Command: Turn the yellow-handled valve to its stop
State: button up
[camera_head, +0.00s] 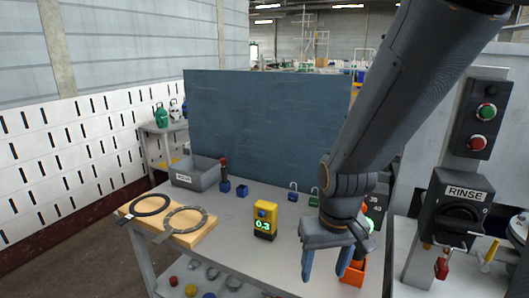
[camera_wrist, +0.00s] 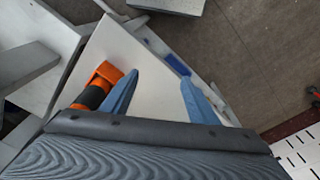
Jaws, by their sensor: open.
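I cannot make out the yellow-handled valve for certain. A small yellow piece (camera_head: 489,253) shows at the right edge of the head view, below the black RINSE switch, too small to identify. My gripper (camera_head: 325,276) hangs over the front right of the grey table, its two blue fingers pointing down, apart and empty. In the wrist view my gripper (camera_wrist: 160,78) is also open, with bare table between the fingers. An orange and black object (camera_wrist: 103,84) lies beside the left finger there. My arm hides part of the table's right side.
On the table (camera_head: 225,220) are a yellow device reading 0.3 (camera_head: 264,220), a grey bin (camera_head: 195,174), a wooden board (camera_head: 205,233) with rings, and small padlocks (camera_head: 293,193). A blue panel (camera_head: 265,120) stands behind. The RINSE switch box (camera_head: 460,208) and button box (camera_head: 482,113) stand right.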

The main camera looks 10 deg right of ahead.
aim_at(484, 266)
jog(key=k, duration=0.5)
jog(key=z, duration=0.4)
jog(key=i, duration=0.35)
jog(key=z, duration=1.2)
jog(key=k, duration=0.45)
jog(key=z, duration=0.7)
jog(key=i, duration=1.1)
jog(key=u, duration=0.1)
